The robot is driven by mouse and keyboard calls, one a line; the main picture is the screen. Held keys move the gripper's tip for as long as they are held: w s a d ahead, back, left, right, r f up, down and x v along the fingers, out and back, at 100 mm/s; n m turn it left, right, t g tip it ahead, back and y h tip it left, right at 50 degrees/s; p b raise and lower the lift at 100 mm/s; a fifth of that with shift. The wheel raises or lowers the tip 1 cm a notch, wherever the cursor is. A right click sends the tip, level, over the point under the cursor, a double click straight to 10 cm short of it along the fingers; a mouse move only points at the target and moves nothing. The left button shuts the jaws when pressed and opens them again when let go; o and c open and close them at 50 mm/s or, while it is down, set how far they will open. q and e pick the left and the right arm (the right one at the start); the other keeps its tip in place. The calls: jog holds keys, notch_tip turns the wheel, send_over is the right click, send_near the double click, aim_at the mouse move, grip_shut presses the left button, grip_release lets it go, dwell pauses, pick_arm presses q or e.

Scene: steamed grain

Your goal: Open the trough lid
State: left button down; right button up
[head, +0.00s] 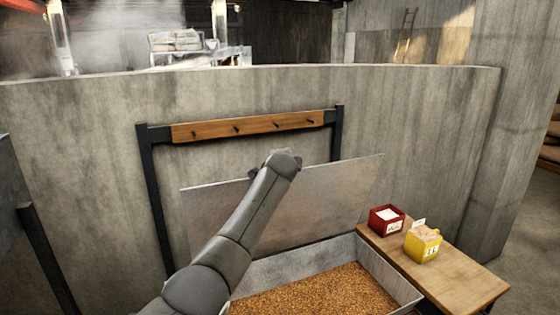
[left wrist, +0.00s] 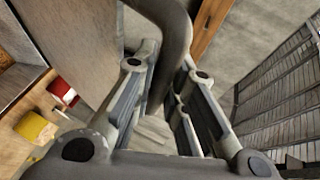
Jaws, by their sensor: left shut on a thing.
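The trough (head: 385,272) stands at the bottom of the head view with golden grain (head: 315,292) showing inside. Its grey metal lid (head: 335,195) is raised, standing steeply behind the grain. My left gripper (head: 282,157) is at the lid's upper edge, mostly hidden behind my own arm in the head view. In the left wrist view, the gripper (left wrist: 160,105) has its fingers closed around a dark curved handle (left wrist: 174,45). The lid also shows as a grey panel (left wrist: 78,35) there. My right gripper is not in view.
A wooden table (head: 455,282) right of the trough holds a red box (head: 386,220) and a yellow box (head: 422,243). A wooden peg rail (head: 250,126) on dark posts stands behind the lid, before a curved concrete wall (head: 420,110).

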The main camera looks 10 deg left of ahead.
pick_arm(q)
jog(key=shift+r, duration=0.15)
jog(key=c, duration=1.5)
grip_release()
jog(key=shift+o, duration=0.2)
jog(key=v, duration=1.2)
jog(key=shift+a, duration=0.1)
